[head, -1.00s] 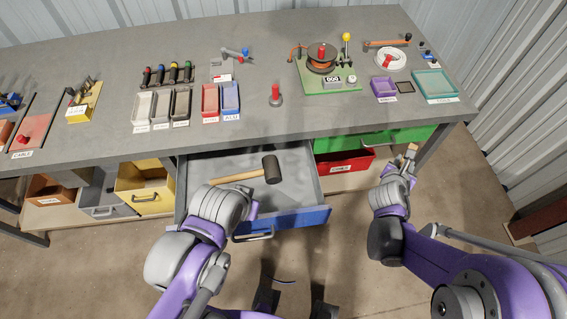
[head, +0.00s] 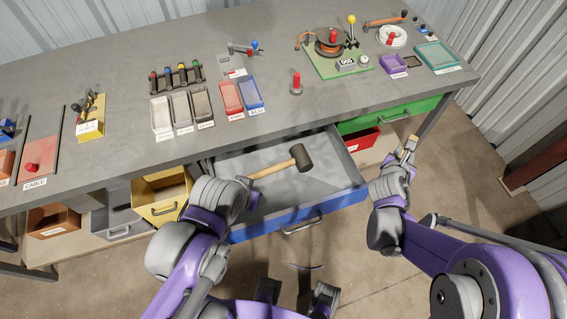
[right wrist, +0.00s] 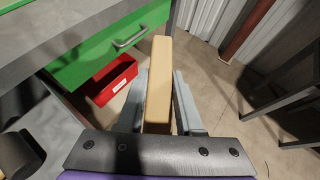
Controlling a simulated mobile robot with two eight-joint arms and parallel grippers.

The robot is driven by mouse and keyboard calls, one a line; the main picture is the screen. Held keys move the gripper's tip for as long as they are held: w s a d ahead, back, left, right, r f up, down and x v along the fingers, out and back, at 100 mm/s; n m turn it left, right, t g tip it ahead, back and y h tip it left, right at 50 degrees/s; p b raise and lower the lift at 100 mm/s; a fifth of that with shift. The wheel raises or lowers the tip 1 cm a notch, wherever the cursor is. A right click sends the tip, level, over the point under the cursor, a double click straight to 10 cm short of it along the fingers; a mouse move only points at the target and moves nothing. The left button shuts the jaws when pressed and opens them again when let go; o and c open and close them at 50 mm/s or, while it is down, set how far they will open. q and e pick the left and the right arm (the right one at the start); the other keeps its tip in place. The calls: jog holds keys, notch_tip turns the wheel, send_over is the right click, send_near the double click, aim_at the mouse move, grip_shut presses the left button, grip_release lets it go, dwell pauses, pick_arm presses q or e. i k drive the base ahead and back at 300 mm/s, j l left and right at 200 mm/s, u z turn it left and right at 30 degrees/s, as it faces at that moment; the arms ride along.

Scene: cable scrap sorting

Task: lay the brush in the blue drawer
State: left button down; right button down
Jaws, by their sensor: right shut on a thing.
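The blue drawer (head: 318,214) is pulled open under the bench. A mallet with a black head and wooden handle (head: 272,172) lies inside it. My right gripper (head: 408,150) is to the right of the drawer, apart from it, shut on the wooden brush (head: 412,142). In the right wrist view the brush (right wrist: 158,85) is a plain tan wooden piece between the two fingers (right wrist: 160,100); no bristles show. My left gripper (head: 246,184) is at the drawer's left side, near the mallet handle's end; its fingers are mostly hidden.
A green drawer (head: 390,115) and a red bin (head: 362,140) are beside the blue drawer, below the bench top (head: 330,108). A yellow bin (head: 162,203) stands to the left. The drawer's right part has bare floor. The right wrist view shows a dark stand at right.

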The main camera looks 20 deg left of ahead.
aim_at(296, 193)
jog(key=k+j, duration=0.15)
jog(key=j, duration=0.2)
jog(key=k+j, duration=0.1)
jog(key=j, duration=0.25)
jog(key=k+j, duration=0.15)
jog(key=j, duration=0.25)
jog(key=k+j+z, duration=0.1)
jog(key=j, duration=0.25)
jog(key=k+j, duration=0.15)
jog(key=j, duration=0.2)
jog(key=i+j, duration=0.2)
jog(key=i, duration=0.2)
